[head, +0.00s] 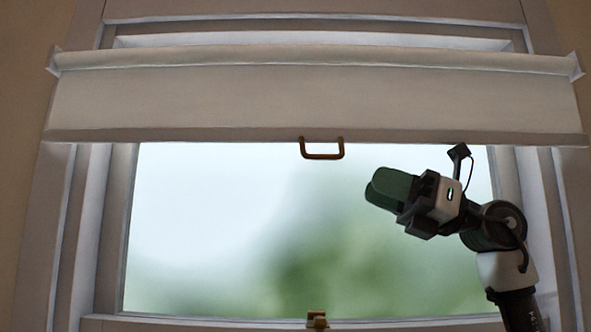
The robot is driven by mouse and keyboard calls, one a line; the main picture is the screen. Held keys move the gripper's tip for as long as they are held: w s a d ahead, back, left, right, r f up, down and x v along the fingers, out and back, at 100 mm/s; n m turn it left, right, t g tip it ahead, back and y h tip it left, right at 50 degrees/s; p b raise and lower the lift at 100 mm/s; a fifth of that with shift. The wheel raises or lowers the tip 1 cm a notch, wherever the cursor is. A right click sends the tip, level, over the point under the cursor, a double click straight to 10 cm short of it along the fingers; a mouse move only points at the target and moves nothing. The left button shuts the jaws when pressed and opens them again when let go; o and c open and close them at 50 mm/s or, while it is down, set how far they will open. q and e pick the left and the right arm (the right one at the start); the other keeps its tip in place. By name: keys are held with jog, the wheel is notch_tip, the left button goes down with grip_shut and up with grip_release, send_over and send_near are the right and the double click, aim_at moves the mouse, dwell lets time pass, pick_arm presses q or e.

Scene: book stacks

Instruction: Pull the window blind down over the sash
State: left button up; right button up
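The white window blind (300,98) hangs from a roller across the top of the window and covers only its upper part. A brown U-shaped handle (322,156) hangs from the middle of its bottom bar. Below, the window sash (220,230) shows pale, blurred glass. My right gripper (376,192) is to the right of and lower than the handle, apart from it, pointing left. Its dark green fingers overlap in this view, so their opening cannot be told. My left gripper is not in view.
A small brass catch (317,319) sits at the bottom middle of the sash. The white window frame (75,235) borders the glass on both sides. The space in front of the glass left of my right gripper is clear.

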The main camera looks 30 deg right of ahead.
aim_at(328, 155)
jog(key=a+r+p, duration=0.1)
jog(key=a, duration=0.1)
jog(key=w+a+r+p, duration=0.1)
jog(key=a+r+p, duration=0.1)
jog(key=w+a+r+p, duration=0.1)
jog(key=a, duration=0.1)
jog(key=shift+a+r, duration=0.2)
jog(key=shift+a, duration=0.05)
jog(key=shift+f+p+x, duration=0.25)
jog(key=shift+p+x, duration=0.25)
jog(key=shift+x, duration=0.65)
jog(key=shift+a, duration=0.15)
jog(key=shift+s+d, duration=0.2)
jog(key=shift+c, duration=0.2)
jog(key=shift+d, duration=0.1)
jog(key=shift+c, duration=2.4)
jog(key=shift+s, duration=0.1)
grip_shut()
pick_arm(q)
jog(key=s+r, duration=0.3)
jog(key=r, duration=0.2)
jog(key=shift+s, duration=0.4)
